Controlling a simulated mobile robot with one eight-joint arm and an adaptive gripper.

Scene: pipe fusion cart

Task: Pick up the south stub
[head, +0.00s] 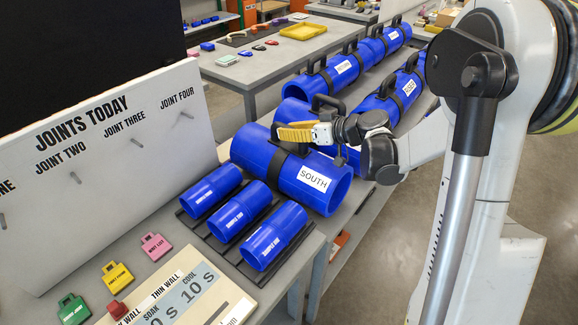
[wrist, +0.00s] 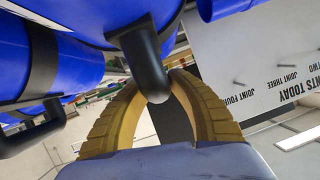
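The south stub (head: 314,179) is a large blue pipe with a white SOUTH label and a black band. It lies on the bench behind the three small blue pipes in the head view. My gripper (head: 292,133) has yellow ribbed fingers and is just above the stub's top, hiding much of its handle. In the wrist view a black handle (wrist: 148,65) on a blue pipe (wrist: 100,15) overlaps the fingertips of my gripper (wrist: 155,82). One finger shows on each side of the handle, with no clear gap. The handle hides the tips, so I cannot tell whether they clamp it.
Small blue pipes (head: 233,215) sit in a dark rack in front of the stub. More large blue pipes with handles (head: 340,68) lie behind it. A white JOINTS TODAY board (head: 105,170) stands at left. Coloured tags (head: 117,277) lie on the bench. Floor is clear at right.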

